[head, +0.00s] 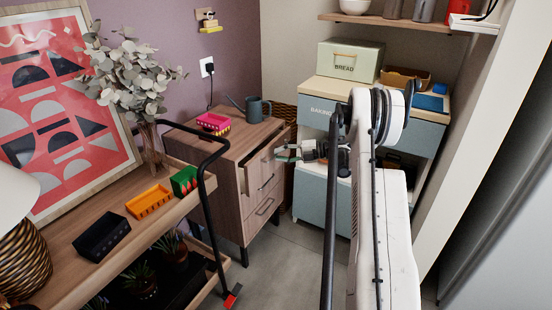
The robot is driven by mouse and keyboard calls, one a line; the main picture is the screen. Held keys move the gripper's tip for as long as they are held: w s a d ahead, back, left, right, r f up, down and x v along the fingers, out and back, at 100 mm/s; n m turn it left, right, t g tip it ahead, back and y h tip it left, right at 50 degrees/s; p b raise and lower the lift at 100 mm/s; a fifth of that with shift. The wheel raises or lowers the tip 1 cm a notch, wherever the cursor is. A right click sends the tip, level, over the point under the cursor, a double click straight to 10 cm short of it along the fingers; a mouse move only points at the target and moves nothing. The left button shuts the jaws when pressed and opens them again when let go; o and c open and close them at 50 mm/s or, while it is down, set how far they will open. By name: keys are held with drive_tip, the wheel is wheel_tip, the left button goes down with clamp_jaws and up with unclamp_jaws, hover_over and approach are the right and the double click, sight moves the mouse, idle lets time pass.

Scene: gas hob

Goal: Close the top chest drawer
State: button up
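The wooden chest (228,160) stands against the wall at the middle left of the head view. Its top drawer (264,163) is pulled partly out, with a dark gap showing into its inside. The lower drawer fronts with dark bar handles show beneath it. My gripper (281,153) is at the right of the top drawer, close to its front. It is small in this view, and I cannot tell whether it touches the drawer or how far its fingers are apart. My arm reaches to it from the lower right and hides part of the area behind.
A grey watering can (254,109) and a pink box (213,122) stand on the chest. A shelf cart (100,235) with a black rail is at the left, close to the chest. A blue-grey cabinet (318,119) with a bread box (350,62) stands behind. Grey floor (285,270) is clear in front.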

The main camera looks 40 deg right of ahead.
drive_tip(key=shift+x, duration=0.95)
clamp_jaws()
drive_tip(key=shift+d, duration=0.1)
